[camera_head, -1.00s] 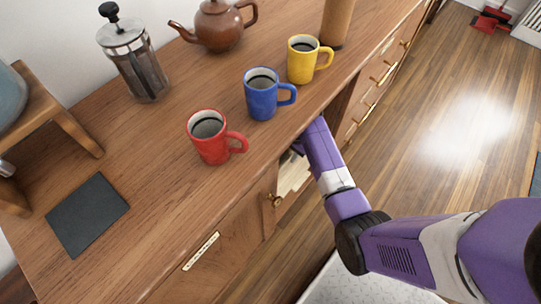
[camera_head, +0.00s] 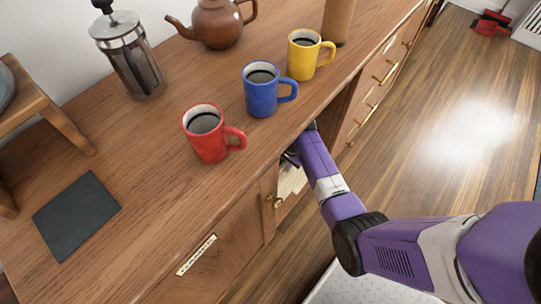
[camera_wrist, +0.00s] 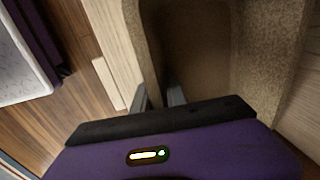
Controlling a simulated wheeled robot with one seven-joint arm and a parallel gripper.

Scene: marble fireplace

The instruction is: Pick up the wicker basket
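The wicker basket (camera_wrist: 270,42) shows in the wrist view as a rough, speckled tan rim and wall around a dark brown hollow. My gripper (camera_wrist: 158,92) is at its left wall, one grey finger on the outer side and one on the inner side. The fingers are close together with the wall between them and look shut on it. In the head view the gripper end is hidden under the counter edge, inside the cabinet opening, and the basket cannot be made out there.
The wooden counter (camera_head: 165,190) above my arm carries red (camera_head: 207,135), blue (camera_head: 262,92) and yellow (camera_head: 304,55) mugs, a French press (camera_head: 130,55) and a teapot (camera_head: 215,22). A pale cabinet panel (camera_wrist: 113,40) stands close left of the gripper.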

